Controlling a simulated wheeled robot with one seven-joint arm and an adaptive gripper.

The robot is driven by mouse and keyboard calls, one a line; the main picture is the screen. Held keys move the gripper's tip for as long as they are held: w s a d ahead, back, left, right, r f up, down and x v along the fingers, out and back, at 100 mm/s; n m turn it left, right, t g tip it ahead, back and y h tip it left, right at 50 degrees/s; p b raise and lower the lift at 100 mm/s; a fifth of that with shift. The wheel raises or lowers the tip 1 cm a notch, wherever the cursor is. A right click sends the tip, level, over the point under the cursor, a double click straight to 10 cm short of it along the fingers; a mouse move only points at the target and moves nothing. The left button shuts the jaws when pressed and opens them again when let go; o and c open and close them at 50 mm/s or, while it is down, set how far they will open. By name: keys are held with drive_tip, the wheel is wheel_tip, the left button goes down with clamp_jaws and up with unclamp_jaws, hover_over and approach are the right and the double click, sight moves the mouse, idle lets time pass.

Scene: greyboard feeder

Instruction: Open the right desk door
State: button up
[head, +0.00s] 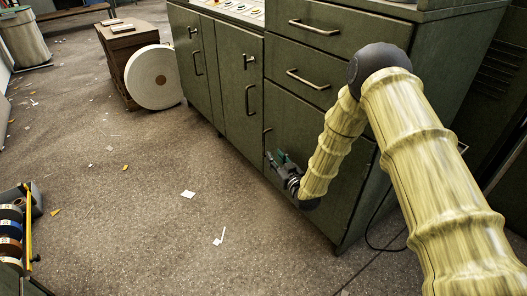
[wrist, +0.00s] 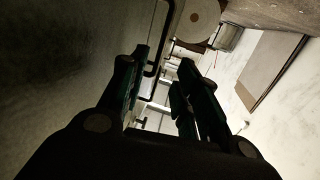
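The right desk door (head: 288,115) is a dark green panel below the drawers, and it looks shut. My arm covers part of it. Its handle (head: 267,136) shows only in part at the door's left edge, just above my gripper (head: 275,157). In the wrist view my gripper (wrist: 160,74) is open, with its two dark green fingers apart. A dark bar handle (wrist: 158,38) lies just past the fingertips, closer to the left finger. I cannot tell whether it touches that finger. Nothing is held.
The green desk (head: 236,55) has two shut doors with handles on the left and drawers (head: 308,50) above the right door. A white roll (head: 153,77) stands by a brown box (head: 118,47). Paper scraps (head: 188,194) lie on otherwise open floor. Coloured rolls (head: 11,230) are at lower left.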

sight(264, 143)
drive_tip(key=b+x, duration=0.4)
drive_tip(key=x, duration=0.6)
drive_tip(key=shift+a+b, duration=0.1)
drive_tip(key=shift+b, duration=0.2)
drive_tip(key=shift+w+a+r, duration=0.2)
drive_tip(key=shift+w+a, duration=0.05)
drive_tip(key=shift+w, duration=0.4)
clamp_jaws()
